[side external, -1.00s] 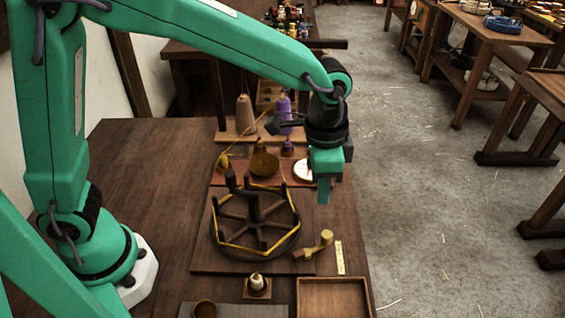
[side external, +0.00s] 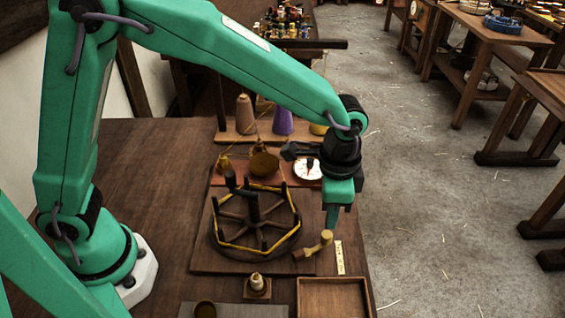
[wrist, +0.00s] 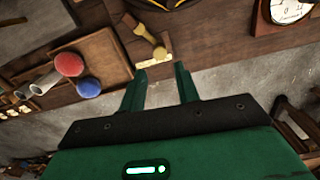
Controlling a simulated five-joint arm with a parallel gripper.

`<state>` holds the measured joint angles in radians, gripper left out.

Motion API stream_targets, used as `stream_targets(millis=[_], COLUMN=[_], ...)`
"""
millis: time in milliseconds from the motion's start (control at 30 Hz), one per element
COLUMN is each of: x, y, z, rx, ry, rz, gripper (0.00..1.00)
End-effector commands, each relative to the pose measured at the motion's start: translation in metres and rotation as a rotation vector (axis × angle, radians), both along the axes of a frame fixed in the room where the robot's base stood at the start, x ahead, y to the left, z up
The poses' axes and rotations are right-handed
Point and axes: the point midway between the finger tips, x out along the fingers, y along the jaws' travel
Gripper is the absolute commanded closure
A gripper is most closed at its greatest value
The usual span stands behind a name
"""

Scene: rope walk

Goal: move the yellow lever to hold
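The yellow lever (side external: 313,246) is a short brass-yellow arm with a round knob, on the baseboard's right front corner beside the reel. It also shows in the wrist view (wrist: 146,34), beyond my fingertips and a little left. A pale label plate (side external: 340,258) lies just right of the lever; its lettering is too small to read. My gripper (side external: 332,218) hangs in the air above and behind the lever, clear of it. In the wrist view my gripper's fingers (wrist: 161,78) stand apart with nothing between them.
A dark reel (side external: 255,222) wound with yellow rope stands left of the lever. A white dial (side external: 308,169) is behind. A wooden tray (side external: 333,281) is in front; the wrist view shows a red ball (wrist: 69,64) and a blue ball (wrist: 88,88) by it. Floor lies right.

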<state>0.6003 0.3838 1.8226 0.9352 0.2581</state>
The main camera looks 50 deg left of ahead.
Motion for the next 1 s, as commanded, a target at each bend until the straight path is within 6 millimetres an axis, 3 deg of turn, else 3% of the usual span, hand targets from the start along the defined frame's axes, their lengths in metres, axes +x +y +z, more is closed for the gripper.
stream_targets(millis=[600, 1000], x=[0.0, 0.0], y=[0.0, 0.0], z=[-0.064, -0.082], rx=[0.001, 0.001], ry=[0.002, 0.001], rz=[0.0, 0.0], gripper=[0.68, 0.68])
